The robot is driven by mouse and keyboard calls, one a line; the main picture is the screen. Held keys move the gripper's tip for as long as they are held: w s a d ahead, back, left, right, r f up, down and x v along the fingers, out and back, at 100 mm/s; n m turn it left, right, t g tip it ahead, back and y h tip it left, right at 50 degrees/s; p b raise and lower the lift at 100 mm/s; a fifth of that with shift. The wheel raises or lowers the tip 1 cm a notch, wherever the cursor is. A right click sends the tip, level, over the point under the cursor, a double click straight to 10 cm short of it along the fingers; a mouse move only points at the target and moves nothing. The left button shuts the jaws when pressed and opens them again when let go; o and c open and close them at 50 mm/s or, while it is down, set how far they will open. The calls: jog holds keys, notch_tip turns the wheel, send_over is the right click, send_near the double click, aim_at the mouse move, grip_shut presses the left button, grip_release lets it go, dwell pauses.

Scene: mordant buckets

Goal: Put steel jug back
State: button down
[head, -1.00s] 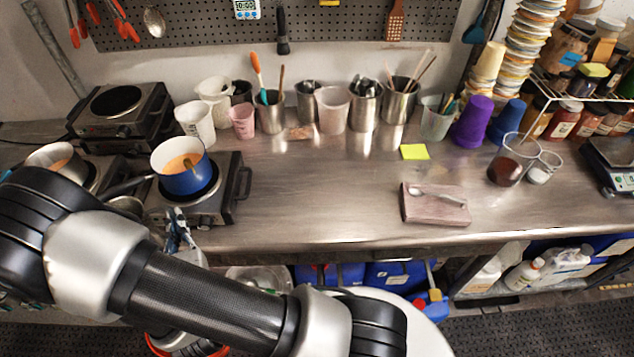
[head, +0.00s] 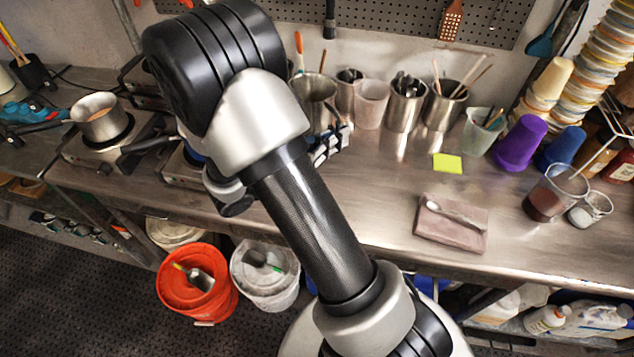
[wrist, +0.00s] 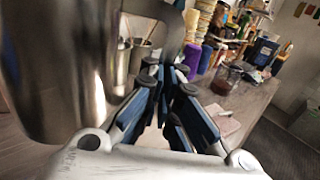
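The steel jug (wrist: 55,75) is a large, shiny cylinder close up at the left of the wrist view. Its dark curved handle (wrist: 172,28) comes down between my fingertips. My gripper (wrist: 166,70), with blue-padded fingers, is closed in on that handle. My arm and fingers hide part of the jug's lower body. I cannot tell whether its base touches the counter.
Steel utensil holders (head: 404,107) and a pinkish cup (head: 371,104) stand along the back. A small pan (head: 98,118) sits on a burner at left.

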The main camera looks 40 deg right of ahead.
jog(key=shift+m+g, duration=0.3)
jog(key=f+b, duration=0.2)
jog(key=f, duration=0.4)
jog(key=f+b, duration=0.2)
jog(key=f, duration=0.5)
jog(key=f+b, duration=0.2)
jog(key=f, duration=0.4)
jog(key=shift+s+d+f+b, duration=0.25)
jog(key=shift+s+f+b, duration=0.05)
jog(key=shift+f, duration=0.1)
jog(key=shift+f, duration=0.1)
jog(key=shift+f, duration=0.15)
jog(key=c, duration=1.8)
grip_release()
